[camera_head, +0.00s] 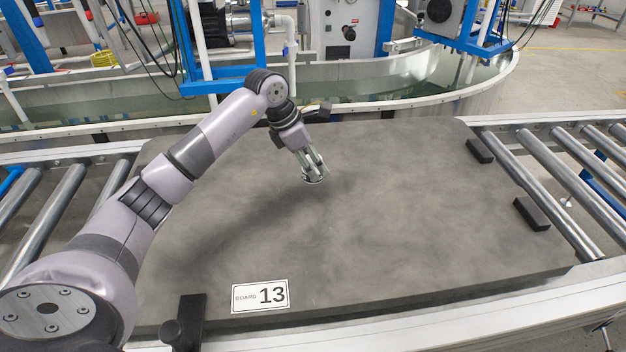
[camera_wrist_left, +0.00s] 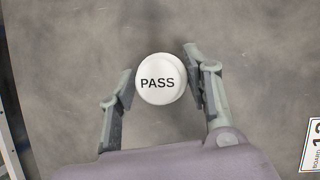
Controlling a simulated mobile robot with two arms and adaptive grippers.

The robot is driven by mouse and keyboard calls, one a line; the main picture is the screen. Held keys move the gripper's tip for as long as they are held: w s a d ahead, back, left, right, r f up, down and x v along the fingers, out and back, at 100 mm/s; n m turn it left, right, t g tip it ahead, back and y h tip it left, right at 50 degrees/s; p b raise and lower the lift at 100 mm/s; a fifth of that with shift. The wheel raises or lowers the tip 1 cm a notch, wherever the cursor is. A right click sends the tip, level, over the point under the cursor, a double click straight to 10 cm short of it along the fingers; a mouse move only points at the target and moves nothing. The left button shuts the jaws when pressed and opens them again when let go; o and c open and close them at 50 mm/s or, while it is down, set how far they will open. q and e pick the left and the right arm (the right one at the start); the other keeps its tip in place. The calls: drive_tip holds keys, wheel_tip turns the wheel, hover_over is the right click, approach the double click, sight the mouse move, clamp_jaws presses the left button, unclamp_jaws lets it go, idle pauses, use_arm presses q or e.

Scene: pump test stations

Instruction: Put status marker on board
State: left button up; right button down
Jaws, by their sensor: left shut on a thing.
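The status marker (camera_wrist_left: 160,80) is a round white disc reading "PASS", between the two fingers of my left gripper (camera_wrist_left: 160,82) in the left wrist view. My left gripper (camera_head: 314,172) is shut on it, fingers pointing down, over the middle of the board. In the head view the marker (camera_head: 315,181) shows as a small pale disc at the fingertips. The board (camera_head: 420,230) is a large dark grey slab. I cannot tell whether the marker touches it. My right gripper is not in view.
Dark blocks (camera_head: 480,151) stand on the right edge, and a dark clamp (camera_head: 186,322) at the front left. Roller conveyors (camera_head: 545,185) flank the board. A water tank (camera_head: 400,90) lies behind. The board's surface around the gripper is clear.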

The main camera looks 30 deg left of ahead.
use_arm(q)
wheel_tip(320, 180, down, 5)
drive_tip(key=shift+r, duration=0.1)
drive_tip(key=shift+f, duration=0.4)
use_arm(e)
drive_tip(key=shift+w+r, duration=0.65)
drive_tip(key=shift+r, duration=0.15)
use_arm(q)
drive_tip(key=o, duration=1.2)
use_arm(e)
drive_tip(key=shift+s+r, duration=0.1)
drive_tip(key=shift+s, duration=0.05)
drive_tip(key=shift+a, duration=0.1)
